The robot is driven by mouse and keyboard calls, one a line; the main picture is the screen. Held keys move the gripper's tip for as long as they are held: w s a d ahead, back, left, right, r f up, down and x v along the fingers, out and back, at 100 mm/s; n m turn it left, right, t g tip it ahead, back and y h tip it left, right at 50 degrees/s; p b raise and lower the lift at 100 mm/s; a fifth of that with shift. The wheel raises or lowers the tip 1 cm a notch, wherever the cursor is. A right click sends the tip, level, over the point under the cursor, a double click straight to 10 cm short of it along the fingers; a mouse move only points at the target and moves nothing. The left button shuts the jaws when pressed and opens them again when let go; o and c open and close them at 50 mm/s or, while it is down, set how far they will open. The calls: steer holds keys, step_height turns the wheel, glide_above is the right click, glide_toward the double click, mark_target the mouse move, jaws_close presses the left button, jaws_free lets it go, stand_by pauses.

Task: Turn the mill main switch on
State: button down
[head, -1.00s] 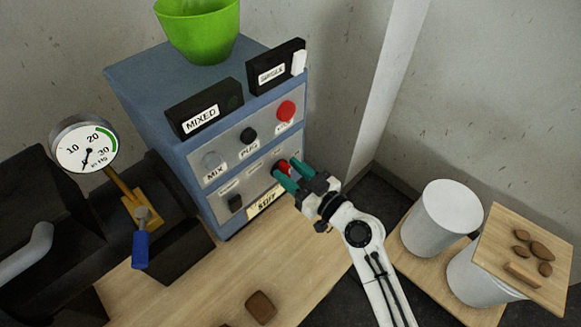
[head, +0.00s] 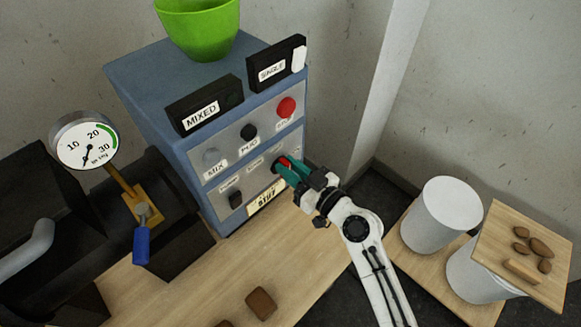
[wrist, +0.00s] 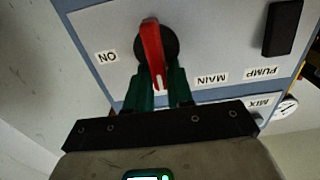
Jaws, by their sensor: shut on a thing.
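The mill main switch is a red rotary handle (head: 283,161) on the lower grey panel of the blue cabinet. In the wrist view the red handle (wrist: 153,45) sits on a round black base, between "ON" (wrist: 107,57) and "MAIN" (wrist: 211,79) labels. It points toward my gripper with a slight tilt, not at the ON label. My gripper (head: 290,168) is at the panel, its green fingers closed around the handle's near end. The wrist view shows one finger on each side of it (wrist: 161,85). The fingers partly hide the switch in the head view.
Above the switch are a red knob (head: 286,107) and a black knob (head: 249,132). A dark pump switch (head: 236,199) is lower left. A gauge (head: 84,142) and blue-handled valve (head: 141,243) stand left. White canisters (head: 441,215) stand right. The wooden counter (head: 190,275) is mostly clear in front.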

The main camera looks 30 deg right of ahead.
steer(key=shift+w+d+f+m, duration=0.1)
steer(key=shift+d+f+m, duration=0.25)
steer(key=shift+m, duration=2.65)
steer(key=shift+w+d+f+m, duration=0.1)
steer(key=shift+d+f+m, duration=0.3)
steer(key=shift+m, duration=2.6)
steer(key=shift+w+d+f+m, duration=0.1)
steer(key=shift+d+f+m, duration=0.25)
steer(key=shift+m, duration=2.65)
steer(key=shift+a, duration=0.1)
steer(key=c, duration=1.1)
jaws_free()
